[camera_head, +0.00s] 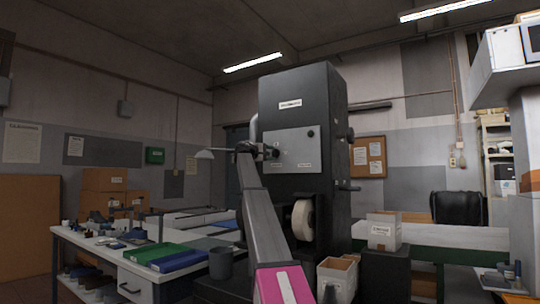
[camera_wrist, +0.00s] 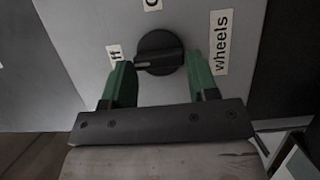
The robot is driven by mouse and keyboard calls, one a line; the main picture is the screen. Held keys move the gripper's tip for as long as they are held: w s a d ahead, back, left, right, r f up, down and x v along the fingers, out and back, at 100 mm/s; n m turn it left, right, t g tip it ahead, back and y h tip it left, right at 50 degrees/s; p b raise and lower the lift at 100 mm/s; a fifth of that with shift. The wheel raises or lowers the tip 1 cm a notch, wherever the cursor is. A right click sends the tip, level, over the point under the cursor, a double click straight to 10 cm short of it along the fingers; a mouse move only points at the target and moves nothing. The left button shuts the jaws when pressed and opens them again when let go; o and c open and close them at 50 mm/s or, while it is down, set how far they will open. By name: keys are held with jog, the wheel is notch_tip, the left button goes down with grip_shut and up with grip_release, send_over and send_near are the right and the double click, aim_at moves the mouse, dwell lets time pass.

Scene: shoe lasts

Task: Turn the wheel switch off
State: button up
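The wheel switch is a round black knob (camera_wrist: 160,52) on a grey panel (camera_wrist: 85,30), beside a label reading "wheels" (camera_wrist: 220,43). A label ending in "ff" (camera_wrist: 115,53) is at its left, and another is cut off above. A small pale mark shows on the knob's lower left. My gripper (camera_wrist: 158,62) has its green fingers apart, one on each side of the knob; I cannot tell whether they touch it. In the head view my gripper (camera_head: 270,151) is at the front panel (camera_head: 295,142) of the tall dark machine (camera_head: 330,100), and hides the knob.
A pale wheel (camera_head: 302,220) sits in the machine's lower opening. Another dark knob (camera_head: 310,133) is on the panel's upper right. A box (camera_head: 384,231) and an open bin (camera_head: 337,277) stand right.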

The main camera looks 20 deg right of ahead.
jog(key=o, duration=0.3)
jog(key=v, duration=1)
jog(key=shift+s+a, duration=0.15)
jog(key=shift+a, duration=0.2)
